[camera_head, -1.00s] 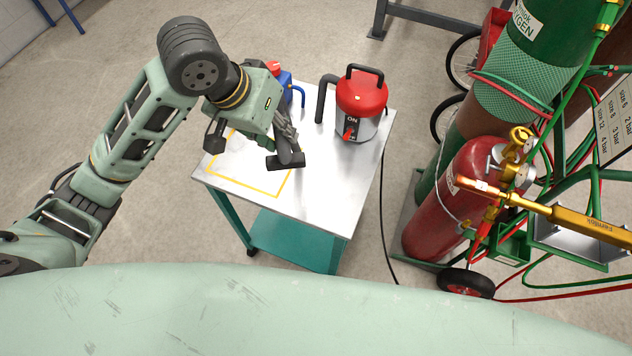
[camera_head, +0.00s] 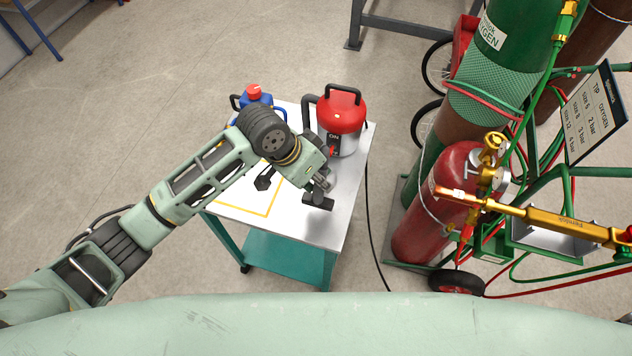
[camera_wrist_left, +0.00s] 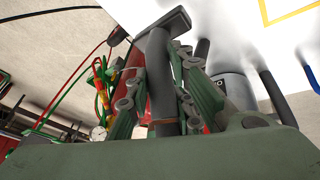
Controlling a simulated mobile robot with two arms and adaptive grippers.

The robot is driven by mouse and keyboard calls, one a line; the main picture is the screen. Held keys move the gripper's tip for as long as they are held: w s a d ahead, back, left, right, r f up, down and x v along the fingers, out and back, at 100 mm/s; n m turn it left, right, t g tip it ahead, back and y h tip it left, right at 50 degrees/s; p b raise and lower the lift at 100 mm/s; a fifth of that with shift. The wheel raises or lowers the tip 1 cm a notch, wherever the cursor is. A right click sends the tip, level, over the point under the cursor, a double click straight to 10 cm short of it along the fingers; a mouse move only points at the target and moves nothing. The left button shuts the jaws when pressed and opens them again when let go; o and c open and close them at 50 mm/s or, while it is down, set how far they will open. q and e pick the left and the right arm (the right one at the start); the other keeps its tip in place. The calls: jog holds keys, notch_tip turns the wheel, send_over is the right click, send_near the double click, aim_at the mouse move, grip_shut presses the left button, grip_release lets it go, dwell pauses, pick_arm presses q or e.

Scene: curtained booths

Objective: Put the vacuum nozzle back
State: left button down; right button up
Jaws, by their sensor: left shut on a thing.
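The vacuum nozzle (camera_head: 318,202) is a dark tube with a wide flat head. My left gripper (camera_head: 319,184) is shut on its tube, just in front of the vacuum in the head view. In the left wrist view the gripper's fingers (camera_wrist_left: 160,95) close on both sides of the nozzle tube (camera_wrist_left: 159,70). The vacuum (camera_head: 343,110) has a red top, a black handle and a grey body, and stands upright on the table. A dark hose (camera_head: 311,108) rises at its left side. I cannot tell whether the nozzle touches the table or vacuum. My right gripper is out of view.
The white-topped table (camera_head: 318,238) has a yellow outline (camera_head: 243,211) on its left part. A blue container (camera_head: 256,97) with a red cap stands at the back left. A red gas cylinder (camera_head: 436,215) and a gold torch (camera_head: 560,220) are to the right. A cable hangs at the table's right side.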

aim_at(316, 185)
pick_arm(q)
jog(key=f, duration=0.1)
jog(key=w+f+p, duration=0.1)
jog(key=f, duration=0.2)
jog(key=shift+w+a+f, duration=0.35)
jog(key=shift+f, duration=0.2)
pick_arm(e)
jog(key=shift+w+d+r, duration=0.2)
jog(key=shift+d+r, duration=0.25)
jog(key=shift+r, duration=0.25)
pick_arm(q)
jog(key=shift+f, duration=0.2)
jog(key=c, duration=1.5)
grip_release()
jog(key=shift+c, duration=0.2)
jog(key=shift+r, duration=0.15)
